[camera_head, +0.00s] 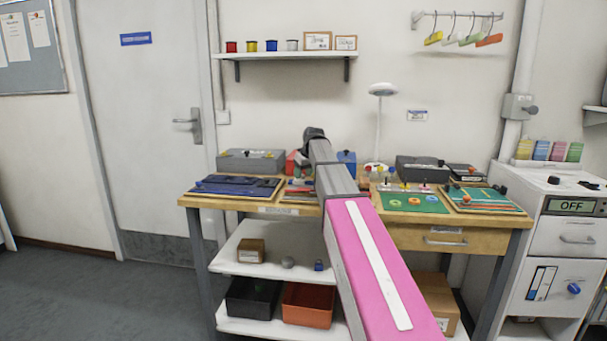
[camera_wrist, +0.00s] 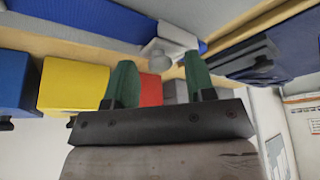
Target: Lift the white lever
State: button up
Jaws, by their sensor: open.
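My gripper (camera_wrist: 159,75) is open in the wrist view, its two green fingers apart with nothing held between them. A small white piece with a grey rounded part (camera_wrist: 172,50) shows just past the fingertips; I cannot tell whether it is the white lever. In the head view the dark end of my arm (camera_head: 313,133) is over the back of the workbench (camera_head: 277,209), and my fingers cannot be made out. A pale strip with small coloured knobs (camera_head: 405,188) lies right of my arm; no white lever can be singled out there.
Blue (camera_wrist: 13,80), yellow (camera_wrist: 72,86) and red (camera_wrist: 150,89) boxes stand close by the fingers in the wrist view. A grey box (camera_head: 250,161) is on the bench's left and a white lamp (camera_head: 380,125) behind. My arm hides the bench's middle.

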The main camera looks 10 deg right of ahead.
jog(key=shift+c, duration=0.3)
jog(key=c, duration=0.9)
jog(key=shift+o, duration=0.2)
jog(key=shift+a, duration=0.1)
jog(key=h, duration=0.1)
jog(key=a+h, duration=0.1)
jog(key=r+g+h, duration=0.1)
jog(key=shift+w+a+n, duration=0.25)
jog(key=shift+w+n, duration=0.05)
jog(key=h, duration=0.1)
jog(key=a+g+h, duration=0.1)
jog(key=h, duration=0.1)
jog(key=a+h, duration=0.1)
jog(key=shift+w+r+n+h, duration=0.2)
jog(key=shift+w+n+h, duration=0.1)
jog(key=shift+w, duration=0.05)
jog(key=h, duration=0.1)
jog(key=a+g+h, duration=0.1)
jog(key=h, duration=0.1)
jog(key=shift+w+a+f, duration=0.15)
jog(key=shift+w+a, duration=0.05)
jog(key=shift+w+a+f+n+g+h, duration=0.1)
jog(key=shift+a+f+n+g+h, duration=0.2)
jog(key=shift+h, duration=0.55)
jog(key=shift+w+a+f+n+g+h, duration=0.1)
jog(key=shift+a+n+g+h, duration=0.2)
jog(key=shift+h, duration=0.55)
